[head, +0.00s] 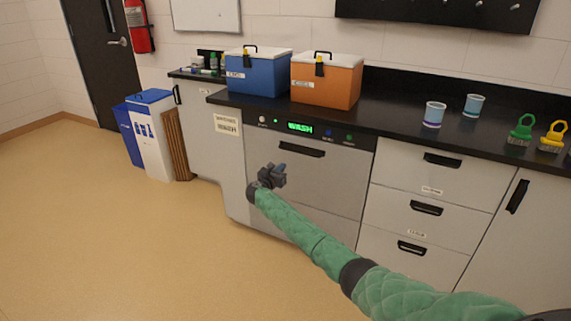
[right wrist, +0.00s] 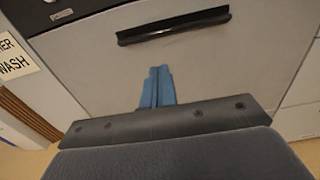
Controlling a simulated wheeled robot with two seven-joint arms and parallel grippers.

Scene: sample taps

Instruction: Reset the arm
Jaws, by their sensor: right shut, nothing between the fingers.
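My right arm, in a green quilted sleeve, reaches from the bottom right of the head view toward the dishwasher (head: 325,190). My right gripper (head: 281,170) is shut and empty in front of the dishwasher door, below its dark handle (head: 302,150). In the right wrist view the blue fingers (right wrist: 157,87) are together, with nothing between them. They show against the grey door (right wrist: 215,75), below the handle (right wrist: 173,26); I cannot tell whether they touch the door. The dishwasher door is shut and its green display (head: 300,128) is lit. My left gripper is not in view.
A blue cooler (head: 258,75) and an orange cooler (head: 325,82) stand on the black counter (head: 395,110). Two cups (head: 434,114) and green and yellow brushes (head: 522,130) are to the right. Bins (head: 152,135) stand at left. The floor (head: 130,240) at left is clear.

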